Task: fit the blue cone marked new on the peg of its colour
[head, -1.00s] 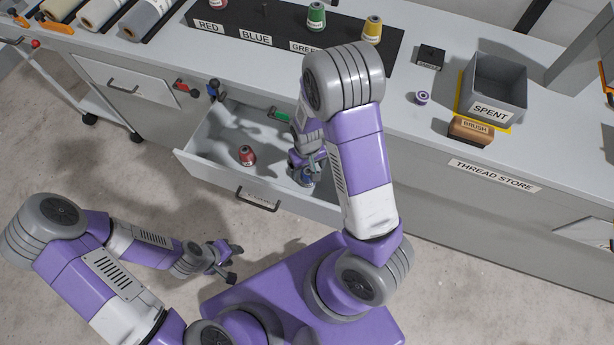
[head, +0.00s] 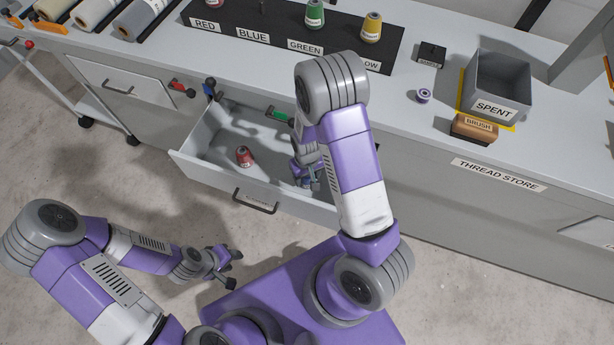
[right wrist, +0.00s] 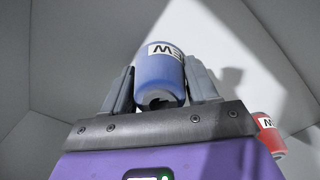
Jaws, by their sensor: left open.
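The blue cone (right wrist: 160,75) has a white label, only partly readable, and sits between my right fingers in the right wrist view. My right gripper (right wrist: 160,88) appears shut on it, a finger against each side. In the head view my right gripper (head: 306,182) is inside the open drawer (head: 215,140), and the arm largely hides the cone. The peg board (head: 232,32) on the counter has a bare peg (head: 262,6) behind its BLUE label (head: 253,34). My left gripper (head: 228,270) is open and empty, over the floor in front of the drawer.
A red cone (head: 244,156) stands in the drawer. A green cone (head: 315,13) and a yellow cone (head: 372,28) stand on the board. A purple spool (head: 423,95), a SPENT bin (head: 497,85) and a brush (head: 474,128) are on the counter to the right.

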